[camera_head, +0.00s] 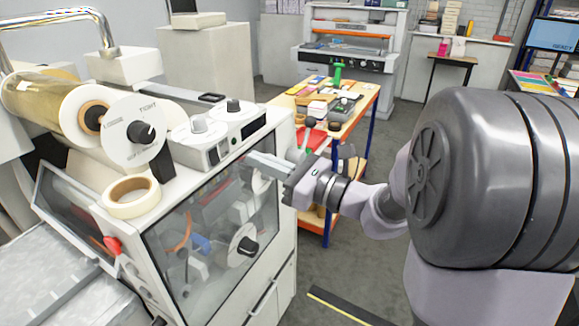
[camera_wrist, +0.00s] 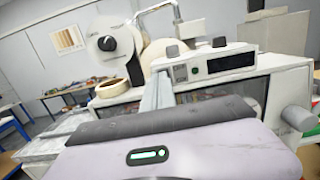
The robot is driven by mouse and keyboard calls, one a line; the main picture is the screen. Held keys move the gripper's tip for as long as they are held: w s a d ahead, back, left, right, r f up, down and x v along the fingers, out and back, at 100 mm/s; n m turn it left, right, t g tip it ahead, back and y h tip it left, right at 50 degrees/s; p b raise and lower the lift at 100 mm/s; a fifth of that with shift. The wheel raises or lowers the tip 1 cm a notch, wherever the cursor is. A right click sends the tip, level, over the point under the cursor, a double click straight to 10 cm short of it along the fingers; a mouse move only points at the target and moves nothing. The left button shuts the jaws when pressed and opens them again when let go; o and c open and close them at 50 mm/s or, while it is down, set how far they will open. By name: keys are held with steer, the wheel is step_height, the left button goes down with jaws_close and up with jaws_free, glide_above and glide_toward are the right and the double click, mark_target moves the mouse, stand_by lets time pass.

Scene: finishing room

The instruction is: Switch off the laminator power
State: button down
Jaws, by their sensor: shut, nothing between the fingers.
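The laminator (camera_head: 180,180) is a white machine on the left with a clear front window. On its top sits a control box (camera_head: 240,133) with two knobs, a dark display and a small switch-like part (camera_head: 213,155) at its left end. The same control box shows in the wrist view (camera_wrist: 218,63), with the small grey switch-like part (camera_wrist: 181,72) and a greenish mark beside it. My gripper (camera_head: 252,160) is shut and empty, its fingers pointing at the laminator's upper front edge, just below the box. In the wrist view, the fingers (camera_wrist: 160,82) reach towards the box's left end. Contact is unclear.
A gold film roll (camera_head: 50,100) and a tape roll (camera_head: 131,196) sit left of the box. A red knob (camera_head: 113,244) is on the laminator's side. A work table (camera_head: 368,100) with tools stands behind my arm. Grey floor (camera_head: 385,265) is open on the right.

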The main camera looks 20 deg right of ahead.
steer(key=v, duration=0.4)
steer(key=shift+s+d+r, duration=0.1)
steer(key=shift+d+r, duration=0.25)
